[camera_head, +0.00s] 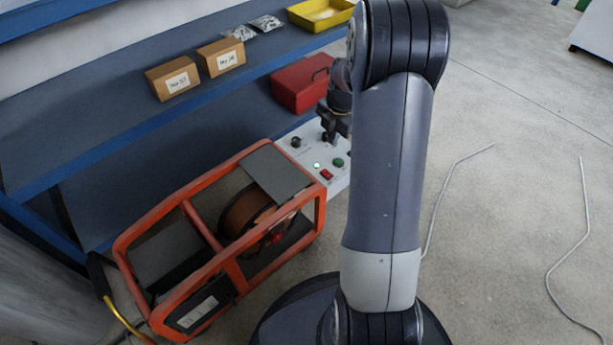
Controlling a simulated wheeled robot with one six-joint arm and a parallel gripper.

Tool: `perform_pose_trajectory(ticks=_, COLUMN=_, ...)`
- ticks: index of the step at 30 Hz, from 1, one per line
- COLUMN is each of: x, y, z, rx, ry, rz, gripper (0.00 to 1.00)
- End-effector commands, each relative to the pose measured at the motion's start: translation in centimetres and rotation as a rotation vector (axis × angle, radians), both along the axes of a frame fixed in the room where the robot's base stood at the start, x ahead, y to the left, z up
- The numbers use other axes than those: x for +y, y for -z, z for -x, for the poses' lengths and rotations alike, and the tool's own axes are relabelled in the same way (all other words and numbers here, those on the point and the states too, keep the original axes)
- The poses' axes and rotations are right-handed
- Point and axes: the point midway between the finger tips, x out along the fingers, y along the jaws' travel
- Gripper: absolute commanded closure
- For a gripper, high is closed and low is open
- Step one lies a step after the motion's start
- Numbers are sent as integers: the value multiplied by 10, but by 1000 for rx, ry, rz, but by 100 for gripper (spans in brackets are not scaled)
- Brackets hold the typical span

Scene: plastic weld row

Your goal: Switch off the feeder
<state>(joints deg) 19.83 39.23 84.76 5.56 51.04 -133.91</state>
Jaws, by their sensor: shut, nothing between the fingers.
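The feeder (227,256) is an orange tubular frame holding a copper-coloured wire spool (246,214), standing on the floor left of my arm. Its light control panel (310,148) is at the upper right end. On the panel I see a black knob (296,142), a lit pale green lamp (317,165), a green button (338,162) and a red rocker switch (326,174). My gripper (328,137) is shut and empty, over the far part of the panel, pointing down. I cannot tell if it touches the panel. My arm hides the panel's right side.
A blue-edged shelf (110,110) behind holds two labelled cardboard boxes (173,78), silvery bags (265,23) and a yellow tray (322,12). A red toolbox (300,84) sits behind the panel.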

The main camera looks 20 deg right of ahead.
Motion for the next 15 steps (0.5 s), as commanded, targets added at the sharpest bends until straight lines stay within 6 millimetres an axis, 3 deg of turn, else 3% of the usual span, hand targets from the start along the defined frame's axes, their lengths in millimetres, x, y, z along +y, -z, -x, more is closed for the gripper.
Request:
perform_pose_trajectory(ticks=4, x=-10, y=0, z=1, rx=-3, ry=15, rz=-2, gripper=100)
perform_pose_trajectory(ticks=15, x=-9, y=4, z=0, rx=-3, ry=14, rz=-3, gripper=100)
